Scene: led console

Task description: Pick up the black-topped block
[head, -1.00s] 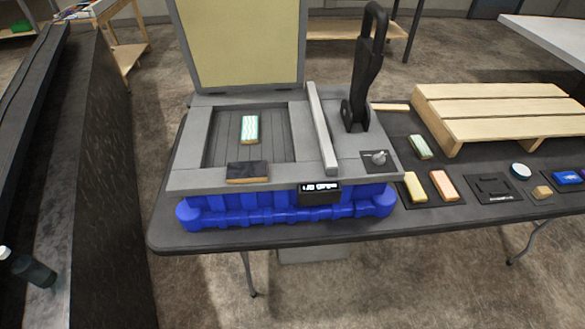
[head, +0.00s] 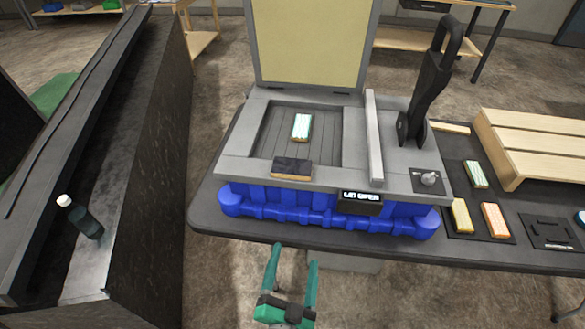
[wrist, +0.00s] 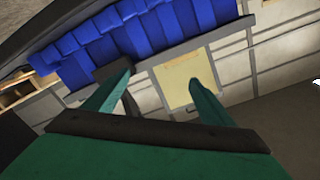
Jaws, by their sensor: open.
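The black-topped block (head: 291,168) lies on the front rim of the grey console (head: 235,170), with a wooden edge showing under its dark top. My gripper (head: 293,254) is open and empty in front of the table, nearer than the console's front side and apart from the block. In the wrist view my gripper (wrist: 162,78) has its two green fingers spread, with the blue base (wrist: 140,35) beyond them. The block does not show in the wrist view.
A striped block (head: 301,126) lies in the console's recess. The raised lid (head: 312,40), grey bar (head: 374,135) and black lever (head: 428,95) stand up from the console. Several blocks and a pallet (head: 540,145) are at right. A bottle (head: 80,217) is on the dark counter at left.

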